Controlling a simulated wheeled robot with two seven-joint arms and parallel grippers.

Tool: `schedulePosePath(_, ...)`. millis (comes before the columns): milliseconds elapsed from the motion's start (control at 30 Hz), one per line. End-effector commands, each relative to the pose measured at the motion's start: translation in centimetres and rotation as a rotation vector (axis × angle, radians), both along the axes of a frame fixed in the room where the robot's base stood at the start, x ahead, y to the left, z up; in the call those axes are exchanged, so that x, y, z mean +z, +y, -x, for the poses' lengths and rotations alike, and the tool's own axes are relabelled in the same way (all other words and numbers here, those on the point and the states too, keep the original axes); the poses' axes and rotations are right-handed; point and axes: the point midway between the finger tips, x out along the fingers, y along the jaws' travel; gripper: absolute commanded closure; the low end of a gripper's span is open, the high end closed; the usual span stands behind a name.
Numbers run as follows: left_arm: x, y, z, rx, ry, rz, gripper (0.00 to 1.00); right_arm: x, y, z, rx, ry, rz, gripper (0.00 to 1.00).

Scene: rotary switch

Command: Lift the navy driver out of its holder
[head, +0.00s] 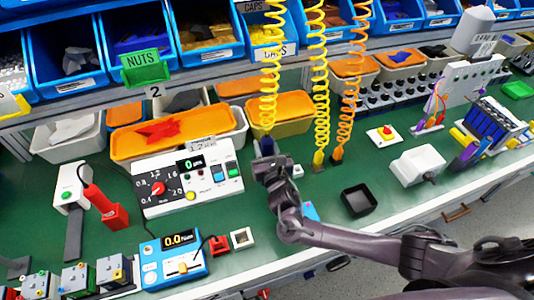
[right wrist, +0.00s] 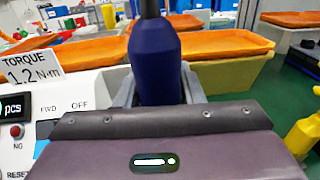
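The navy driver (head: 267,147) stands upright under a yellow coiled cord, mostly hidden by my right gripper in the head view. In the right wrist view the navy driver (right wrist: 156,65) fills the middle, with its dark neck at the top. My right gripper (head: 271,163) is at the driver, reaching in from the right. In the right wrist view the gripper's grey fingers (right wrist: 158,88) flank the driver on both sides and appear to touch it. The holder under the driver is hidden by my gripper. My left gripper is not in view.
A yellow driver (head: 318,158) and an orange driver (head: 337,154) hang close on the right. A torque control box (head: 205,197) stands left. An orange-lidded bin (head: 280,108) is behind. A black tray (head: 358,201) and blue meter (head: 175,262) lie nearer the front edge.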

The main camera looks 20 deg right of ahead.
Motion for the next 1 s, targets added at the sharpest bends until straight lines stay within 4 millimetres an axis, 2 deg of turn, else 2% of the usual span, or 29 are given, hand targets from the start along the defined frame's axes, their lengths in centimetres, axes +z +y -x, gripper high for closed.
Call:
schedulePosePath(33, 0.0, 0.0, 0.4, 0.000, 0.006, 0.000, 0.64, 0.0, 0.0, 0.0, 0.000, 0.000, 0.000, 0.72)
schedulePosePath(200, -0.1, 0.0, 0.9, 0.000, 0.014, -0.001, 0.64, 0.0, 0.0, 0.0, 0.000, 0.000, 0.000, 0.94)
schedulePosePath(267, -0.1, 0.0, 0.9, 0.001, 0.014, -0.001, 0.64, 0.0, 0.0, 0.0, 0.000, 0.000, 0.000, 1.00)
schedulePosePath(667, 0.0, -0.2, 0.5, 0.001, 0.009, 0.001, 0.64, 0.8, 0.0, 0.0, -0.001, -0.004, -0.003, 1.00)
schedulePosePath(867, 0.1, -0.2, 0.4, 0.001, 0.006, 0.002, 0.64, 3.2, 0.0, 0.0, 0.001, -0.005, -0.003, 1.00)
schedulePosePath(1000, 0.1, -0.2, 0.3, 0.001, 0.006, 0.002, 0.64, 6.1, -0.1, -0.1, 0.000, -0.007, -0.003, 1.00)
